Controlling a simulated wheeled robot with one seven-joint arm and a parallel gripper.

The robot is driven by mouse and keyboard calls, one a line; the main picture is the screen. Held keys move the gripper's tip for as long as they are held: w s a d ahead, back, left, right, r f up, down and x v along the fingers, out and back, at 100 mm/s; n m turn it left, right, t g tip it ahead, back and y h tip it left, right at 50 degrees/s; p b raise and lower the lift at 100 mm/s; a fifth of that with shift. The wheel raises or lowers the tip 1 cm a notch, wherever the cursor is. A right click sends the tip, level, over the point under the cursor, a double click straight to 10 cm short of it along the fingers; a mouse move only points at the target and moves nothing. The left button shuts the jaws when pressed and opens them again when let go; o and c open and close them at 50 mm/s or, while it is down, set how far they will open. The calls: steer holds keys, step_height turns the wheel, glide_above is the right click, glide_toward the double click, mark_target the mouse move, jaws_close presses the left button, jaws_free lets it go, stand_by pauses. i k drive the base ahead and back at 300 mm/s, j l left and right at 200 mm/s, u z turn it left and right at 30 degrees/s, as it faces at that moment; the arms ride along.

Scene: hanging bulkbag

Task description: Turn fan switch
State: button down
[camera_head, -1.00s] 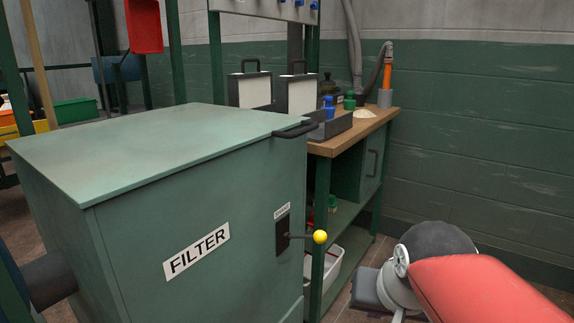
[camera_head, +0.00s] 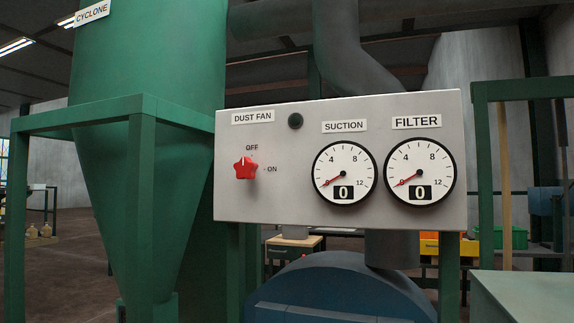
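The fan switch (camera_head: 245,168) is a red star-shaped knob on the left of a light grey panel (camera_head: 300,215). The panel has a "DUST FAN" label (camera_head: 253,117) above the knob. "OFF" is printed above the knob and "ON" to its right. A white mark on the knob points up, toward OFF. My gripper is not in this view, and nothing touches the knob.
The suction gauge (camera_head: 343,173) and filter gauge (camera_head: 420,172) both read 0. A green cyclone (camera_head: 150,60) on a green frame (camera_head: 140,200) stands left of the panel. A blue rounded housing (camera_head: 335,290) sits below. A grey-green box top (camera_head: 525,295) is at lower right.

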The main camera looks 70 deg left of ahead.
mark_target(245, 167)
steer(key=u, duration=2.35)
